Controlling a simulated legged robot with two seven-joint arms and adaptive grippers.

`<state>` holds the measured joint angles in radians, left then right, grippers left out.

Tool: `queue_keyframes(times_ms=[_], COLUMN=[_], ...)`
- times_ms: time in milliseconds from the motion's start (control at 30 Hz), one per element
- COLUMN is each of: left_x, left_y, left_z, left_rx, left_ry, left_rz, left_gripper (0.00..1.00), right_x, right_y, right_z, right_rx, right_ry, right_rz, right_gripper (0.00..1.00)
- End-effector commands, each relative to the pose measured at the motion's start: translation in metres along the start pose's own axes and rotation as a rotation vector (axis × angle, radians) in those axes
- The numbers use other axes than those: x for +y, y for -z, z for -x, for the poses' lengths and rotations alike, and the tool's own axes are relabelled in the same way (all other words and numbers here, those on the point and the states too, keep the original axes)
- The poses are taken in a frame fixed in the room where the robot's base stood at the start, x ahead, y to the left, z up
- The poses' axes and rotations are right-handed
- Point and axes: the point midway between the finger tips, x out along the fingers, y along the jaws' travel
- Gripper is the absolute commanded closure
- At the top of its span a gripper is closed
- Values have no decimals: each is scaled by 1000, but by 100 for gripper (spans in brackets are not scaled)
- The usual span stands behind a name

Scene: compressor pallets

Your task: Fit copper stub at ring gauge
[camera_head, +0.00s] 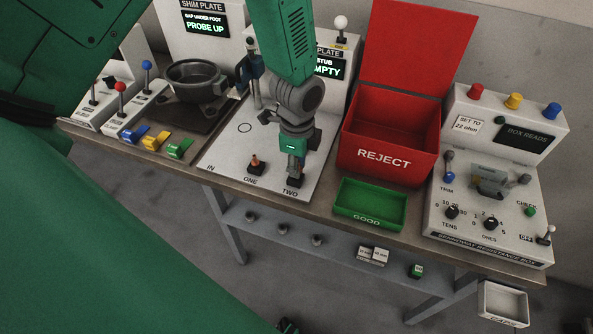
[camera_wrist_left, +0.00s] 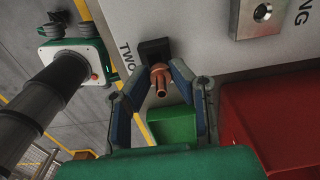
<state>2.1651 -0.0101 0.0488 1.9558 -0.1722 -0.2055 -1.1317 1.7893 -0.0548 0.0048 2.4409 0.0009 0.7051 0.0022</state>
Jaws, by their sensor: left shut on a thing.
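My left gripper (camera_head: 292,174) reaches down over the slot marked TWO on the white plate (camera_head: 225,163). Its fingers are closed around a copper stub, which shows between the fingertips in the left wrist view (camera_wrist_left: 160,80). The stub stands at the black holder (camera_wrist_left: 153,50) beside the word TWO; whether it is seated there or just clear I cannot tell. A second copper stub (camera_head: 255,166) stands upright in the holder at ONE. The ring gauge, a metal block with a hole (camera_wrist_left: 262,12), sits on the plate; my arm hides most of it in the head view. My right gripper is not visible.
A stub display (camera_head: 331,69) reads EMPTY. The open red REJECT bin (camera_head: 385,160) and green GOOD tray (camera_head: 367,221) stand right of the plate. A resistance box (camera_head: 490,230) is farther right.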

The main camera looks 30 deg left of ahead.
Motion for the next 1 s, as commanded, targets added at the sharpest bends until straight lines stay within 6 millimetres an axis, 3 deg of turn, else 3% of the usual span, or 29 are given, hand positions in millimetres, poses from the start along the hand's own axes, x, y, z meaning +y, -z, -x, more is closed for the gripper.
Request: queue_keyframes(times_ms=[1000], left_x=[1], left_y=[-2], left_z=[42], left_rx=[-1], left_ry=[-4], left_rz=[1], left_gripper=[100], right_x=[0], right_y=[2], right_z=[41], right_rx=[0], right_ry=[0], right_rz=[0], right_gripper=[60])
